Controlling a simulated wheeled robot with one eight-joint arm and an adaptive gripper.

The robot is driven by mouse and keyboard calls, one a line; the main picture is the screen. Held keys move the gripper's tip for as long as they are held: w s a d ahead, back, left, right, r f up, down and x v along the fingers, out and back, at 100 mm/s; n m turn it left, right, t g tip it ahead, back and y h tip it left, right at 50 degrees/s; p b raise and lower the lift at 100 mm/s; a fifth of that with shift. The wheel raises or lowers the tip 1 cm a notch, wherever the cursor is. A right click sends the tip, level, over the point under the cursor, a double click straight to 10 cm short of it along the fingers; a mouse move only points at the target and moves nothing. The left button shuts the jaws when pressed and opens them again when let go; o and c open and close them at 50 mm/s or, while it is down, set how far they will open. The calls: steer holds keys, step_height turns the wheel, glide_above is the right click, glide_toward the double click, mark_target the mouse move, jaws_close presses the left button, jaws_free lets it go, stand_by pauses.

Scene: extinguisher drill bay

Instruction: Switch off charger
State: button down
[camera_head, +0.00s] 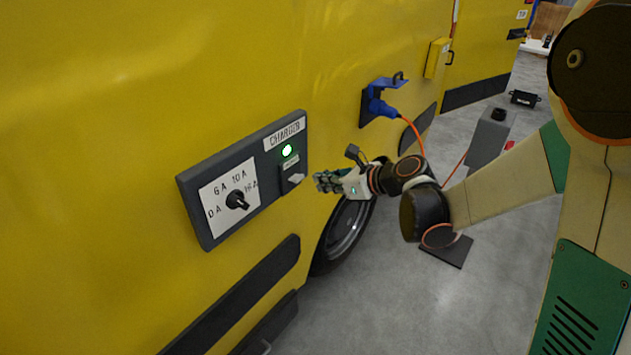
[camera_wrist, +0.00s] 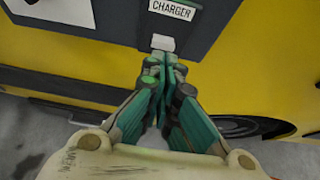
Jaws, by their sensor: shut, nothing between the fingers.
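The charger panel (camera_head: 218,238) is a dark grey box on the yellow vehicle side. It carries a "CHARGER" label (camera_head: 284,133), a lit green lamp (camera_head: 287,151), a switch (camera_head: 293,178) with a pale lever, and a rotary knob (camera_head: 237,200) on a white dial marked 0 A, 6 A, 10 A and 16 A. In the wrist view the pale lever (camera_wrist: 163,43) shows under the label (camera_wrist: 172,9), just beyond my fingertips. My gripper (camera_head: 317,182) is shut and empty, just right of the switch. Whether the fingertips (camera_wrist: 164,62) touch the lever I cannot tell.
A blue plug (camera_head: 378,105) sits in a socket to the right, with an orange cable (camera_head: 416,132) running down to a grey post (camera_head: 487,140). A wheel (camera_head: 345,232) lies below my gripper. The grey floor (camera_head: 390,310) in front is clear.

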steer(key=s+d+r, duration=0.1)
steer(key=s+d+r+p, duration=0.1)
steer(key=r, duration=0.1)
steer(key=shift+d, duration=0.3)
steer(key=c, duration=2.2)
jaws_free()
steer(key=shift+s+d+r, duration=0.1)
steer(key=shift+s+d, duration=0.05)
steer(key=shift+d, duration=0.05)
steer(key=shift+c, duration=0.2)
steer(key=o, duration=0.4)
steer(key=shift+s+d, duration=0.1)
steer(key=o, duration=0.6)
step_height(320, 180, down, 9)
steer(key=d+t+y+b, duration=0.1)
steer(key=t+y+b, duration=0.1)
steer(key=b, duration=0.6)
steer(key=shift+s+d+t+y+b, duration=0.15)
steer(key=shift+s+t+y+b, duration=0.2)
steer(key=shift+y, duration=0.45)
glide_toward(297, 186)
steer(key=shift+t+y, duration=0.35)
steer(key=shift+y, duration=0.05)
steer(key=x, duration=0.4)
steer(key=f+b+x, duration=0.1)
steer(key=x, duration=0.1)
steer(key=shift+w, duration=0.1)
steer(key=shift+x, duration=0.85)
steer(key=shift+c, duration=0.3)
